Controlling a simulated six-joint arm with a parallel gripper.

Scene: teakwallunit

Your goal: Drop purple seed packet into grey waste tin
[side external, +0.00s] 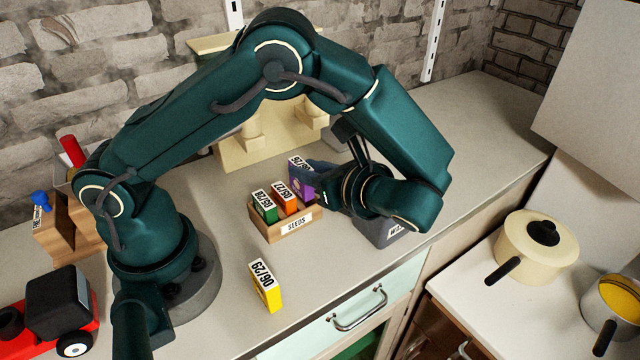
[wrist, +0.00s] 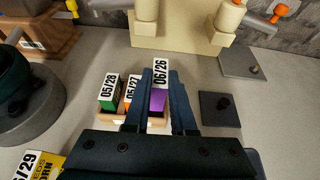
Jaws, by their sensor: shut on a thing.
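The purple seed packet (side external: 308,186) has a white date label, which reads 06/26 in the wrist view (wrist: 158,99). My gripper (side external: 318,178) is shut on it, with a finger on each side in the wrist view (wrist: 162,98). The packet stands higher than its neighbours, at the right end of the wooden seeds box (side external: 283,232); whether its lower edge is clear of the box is hard to tell. The grey waste tin (side external: 376,236) stands right of the box on the counter. My wrist hides its upper part and opening.
Green (side external: 265,208) and orange (side external: 286,200) packets stand in the box. A yellow packet (side external: 265,288) stands on the counter in front. A cream rack (side external: 240,152) is behind. Dark square plates with knobs (wrist: 220,108) lie to the right. Counter at far right is clear.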

